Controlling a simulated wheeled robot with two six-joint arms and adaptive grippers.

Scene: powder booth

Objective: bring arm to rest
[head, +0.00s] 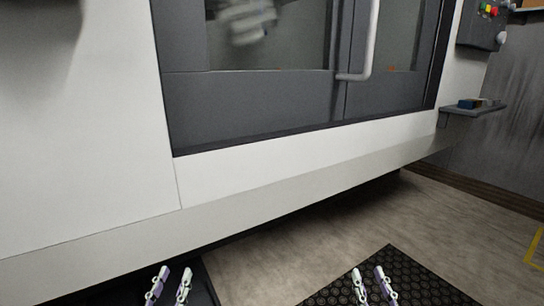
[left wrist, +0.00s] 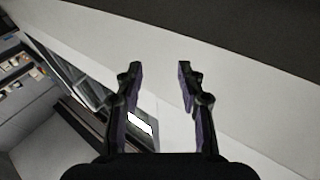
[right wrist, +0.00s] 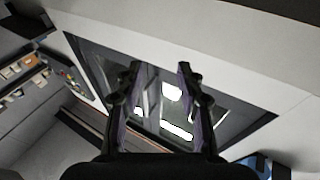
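My left gripper (head: 170,284) is at the bottom of the head view, left of centre, with its two fingers apart and nothing between them. It also shows open and empty in the left wrist view (left wrist: 158,75). My right gripper (head: 369,283) is at the bottom of the head view, right of centre, also open and empty. The right wrist view shows its fingers apart (right wrist: 158,75). Both grippers are clear of the machine front.
A large white machine (head: 90,150) with dark framed doors (head: 260,100) and a pale vertical handle (head: 371,40) fills the view ahead. A small shelf (head: 475,110) and a button panel (head: 487,25) are at the right. A black mat (head: 395,270) lies on the floor (head: 330,225).

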